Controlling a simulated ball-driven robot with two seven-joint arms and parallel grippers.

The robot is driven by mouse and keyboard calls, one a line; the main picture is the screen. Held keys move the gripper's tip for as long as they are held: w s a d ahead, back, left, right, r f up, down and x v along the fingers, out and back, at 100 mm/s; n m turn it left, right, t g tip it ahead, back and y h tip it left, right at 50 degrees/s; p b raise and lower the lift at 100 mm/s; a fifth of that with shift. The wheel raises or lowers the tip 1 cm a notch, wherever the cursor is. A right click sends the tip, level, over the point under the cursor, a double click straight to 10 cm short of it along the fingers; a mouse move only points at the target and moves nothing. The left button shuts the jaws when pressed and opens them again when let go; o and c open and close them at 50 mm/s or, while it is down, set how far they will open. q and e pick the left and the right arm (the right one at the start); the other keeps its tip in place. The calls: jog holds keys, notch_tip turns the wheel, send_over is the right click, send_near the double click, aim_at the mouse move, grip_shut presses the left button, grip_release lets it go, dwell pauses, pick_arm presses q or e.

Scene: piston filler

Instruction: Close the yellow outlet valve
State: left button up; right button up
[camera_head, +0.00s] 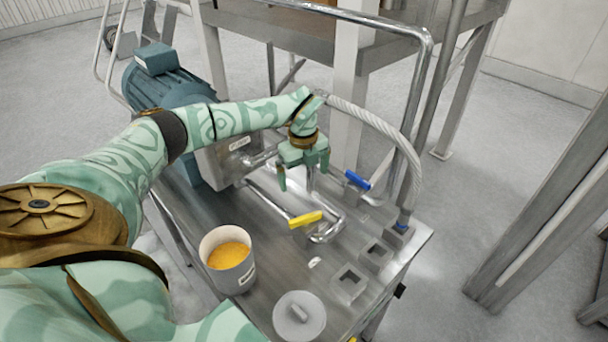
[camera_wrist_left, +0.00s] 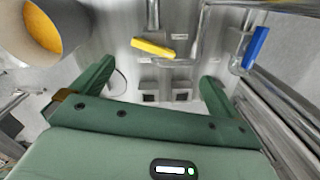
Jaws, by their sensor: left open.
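The yellow outlet valve handle (camera_head: 305,219) sits on a metal pipe over the steel table, right of the cup. It also shows in the left wrist view (camera_wrist_left: 153,48), above the space between the fingers and apart from them. My left gripper (camera_head: 304,180) is open and empty, behind the yellow handle in the head view, with its fingers pointing down. The fingers also show in the left wrist view (camera_wrist_left: 156,88). My right gripper is not in view.
A blue valve handle (camera_head: 357,180) is close to the right of my left gripper. A cup (camera_head: 235,276) of orange contents, a round lid (camera_head: 299,316) and square sockets (camera_head: 347,283) stand on the steel table (camera_head: 190,225). A braided hose (camera_head: 380,125) arches behind.

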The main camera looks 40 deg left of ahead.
pick_arm(q)
notch_tip(320, 180, up, 7)
jog(key=shift+f, duration=0.2)
dwell(0.5)
jog(key=shift+r, duration=0.1)
notch_tip(320, 180, up, 16)
jog(key=b, duration=0.1)
jog(key=shift+s+b, duration=0.25)
jog(key=shift+b, duration=0.1)
dwell(0.3)
